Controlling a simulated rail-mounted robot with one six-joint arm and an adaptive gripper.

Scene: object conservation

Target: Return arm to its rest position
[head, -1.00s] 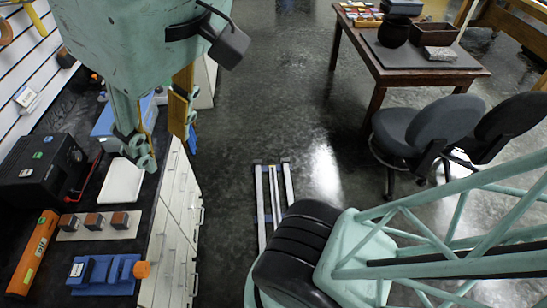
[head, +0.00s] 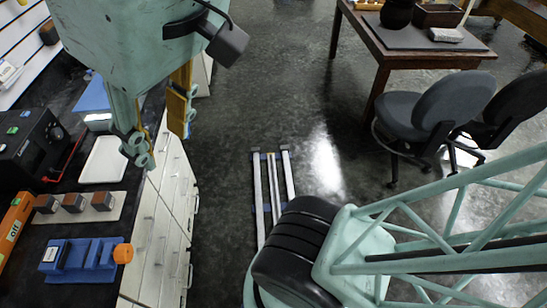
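My gripper (head: 165,143) hangs at the upper left in the head view, pointing down, beneath a large teal housing of my arm. Its two teal fingers with yellowish pads stand apart, and I see nothing between them. It appears in front of the edge of the black counter (head: 75,210) and the white drawer fronts. Its height above the counter is hard to tell. Teal tubular arm links of mine cross the lower right.
On the counter are a white tray (head: 103,160), several small brown blocks on a pale board (head: 120,207), a blue holder (head: 92,262) with an orange knob, and a black box (head: 25,145). Two office chairs (head: 430,110) and a wooden table (head: 395,53) stand right. The middle floor is clear around metal rails (head: 258,195).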

